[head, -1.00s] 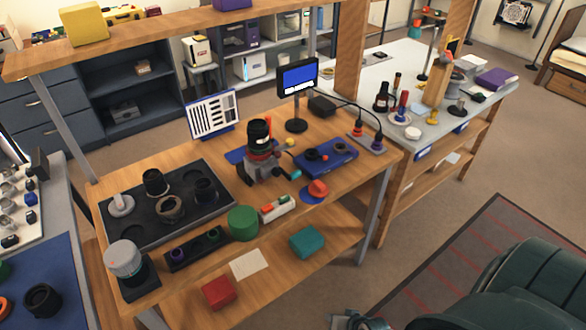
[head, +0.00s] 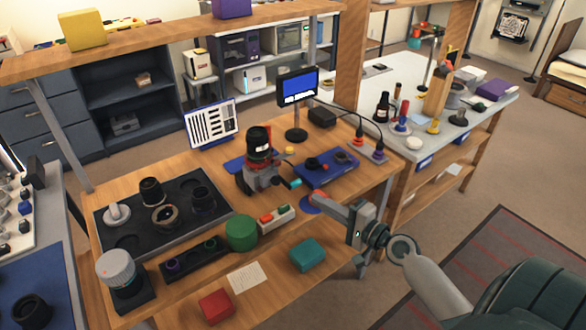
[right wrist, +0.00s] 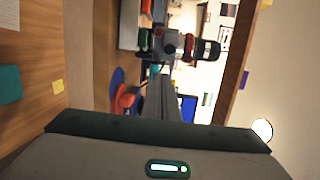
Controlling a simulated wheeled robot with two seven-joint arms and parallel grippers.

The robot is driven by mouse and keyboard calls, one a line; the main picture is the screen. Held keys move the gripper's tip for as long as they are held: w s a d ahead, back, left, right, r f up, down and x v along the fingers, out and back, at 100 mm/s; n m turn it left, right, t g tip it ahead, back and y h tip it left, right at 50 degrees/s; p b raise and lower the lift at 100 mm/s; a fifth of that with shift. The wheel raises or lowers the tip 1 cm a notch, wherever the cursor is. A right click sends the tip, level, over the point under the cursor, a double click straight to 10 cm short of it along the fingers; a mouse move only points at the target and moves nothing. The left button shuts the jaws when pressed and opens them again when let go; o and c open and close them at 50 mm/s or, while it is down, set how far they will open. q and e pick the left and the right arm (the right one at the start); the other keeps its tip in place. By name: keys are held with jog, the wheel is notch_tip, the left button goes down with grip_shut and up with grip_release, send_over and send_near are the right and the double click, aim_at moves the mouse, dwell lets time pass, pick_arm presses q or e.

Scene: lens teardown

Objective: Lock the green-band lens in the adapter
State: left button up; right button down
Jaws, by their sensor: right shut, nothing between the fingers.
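A black lens (head: 258,138) stands upright on the grey and red adapter (head: 262,174) in the middle of the bench; a teal-tipped lever (head: 295,184) sticks out at its right. The lens (right wrist: 208,50) also shows in the right wrist view, turned sideways. I cannot make out a green band on it. My right gripper (head: 318,198) reaches in from the right, shut and empty, over the blue disc (head: 309,207) with the red knob, which it partly hides. The knob (right wrist: 125,96) shows beside the fingers in the right wrist view. My left gripper is not in view.
A dark tray (head: 130,236) with several lens parts is at the left. A green round tub (head: 241,232) and a button box (head: 276,219) stand at the front edge. A blue mat (head: 328,166) with small parts and a monitor (head: 297,87) stand behind.

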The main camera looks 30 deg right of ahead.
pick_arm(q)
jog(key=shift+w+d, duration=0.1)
pick_arm(e)
jog(key=d+r+m, duration=0.1)
jog(key=d+r, duration=0.1)
jog(key=w+d+r+m+t+h, duration=0.1)
jog(key=r, duration=0.1)
jog(key=shift+d+m, duration=0.3)
jog(key=shift+d, duration=0.05)
jog(key=shift+w+r, duration=0.1)
jog(key=shift+w, duration=0.05)
